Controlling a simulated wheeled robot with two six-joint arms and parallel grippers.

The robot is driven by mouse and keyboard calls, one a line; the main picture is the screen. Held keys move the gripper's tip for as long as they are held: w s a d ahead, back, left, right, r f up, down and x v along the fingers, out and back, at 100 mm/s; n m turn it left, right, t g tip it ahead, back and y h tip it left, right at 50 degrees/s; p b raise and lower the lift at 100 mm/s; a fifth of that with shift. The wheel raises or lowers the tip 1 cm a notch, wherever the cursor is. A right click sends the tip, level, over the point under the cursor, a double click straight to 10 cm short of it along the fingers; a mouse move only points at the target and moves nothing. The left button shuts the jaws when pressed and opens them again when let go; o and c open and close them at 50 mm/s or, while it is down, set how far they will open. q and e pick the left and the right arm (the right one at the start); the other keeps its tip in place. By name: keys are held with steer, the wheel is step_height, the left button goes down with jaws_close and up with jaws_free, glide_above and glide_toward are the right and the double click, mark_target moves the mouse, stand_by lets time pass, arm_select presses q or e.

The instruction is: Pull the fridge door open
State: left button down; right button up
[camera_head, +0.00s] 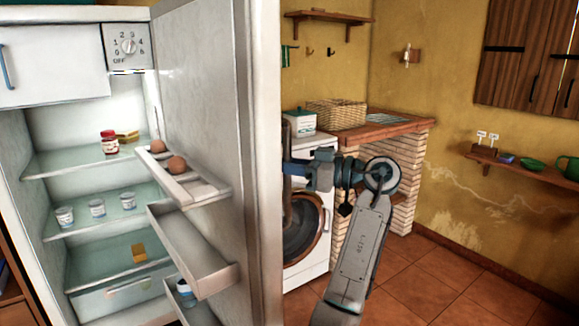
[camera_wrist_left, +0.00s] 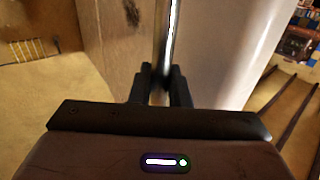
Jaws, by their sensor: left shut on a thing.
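The fridge door (camera_head: 205,75) stands wide open in the head view, its inner side with shelves facing me. The fridge interior (camera_head: 105,165) shows to its left. An arm of mine reaches behind the door's outer face at the right, and the door hides its fingertips. In the left wrist view, my left gripper (camera_wrist_left: 160,76) is shut on a thin upright bar (camera_wrist_left: 172,35), which looks like the door handle. A smooth pale panel (camera_wrist_left: 220,40), which looks like the door's outer face, lies beside the bar. My right gripper is not in view.
Eggs (camera_head: 176,164) sit in the upper door shelf. Jars and cups (camera_head: 97,207) stand on the fridge shelves. A washing machine (camera_head: 322,170) and a brick counter (camera_head: 400,130) stand behind the door. The tiled floor (camera_head: 425,275) at the right is clear.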

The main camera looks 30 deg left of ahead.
arm_select(q)
steer(key=c, duration=1.4)
jaws_free()
steer(key=shift+a, duration=0.15)
steer(key=shift+c, duration=0.2)
steer(key=v, duration=1.1)
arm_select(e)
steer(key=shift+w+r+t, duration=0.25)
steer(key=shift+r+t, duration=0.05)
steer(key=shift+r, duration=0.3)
arm_select(q)
steer(key=shift+f, duration=0.1)
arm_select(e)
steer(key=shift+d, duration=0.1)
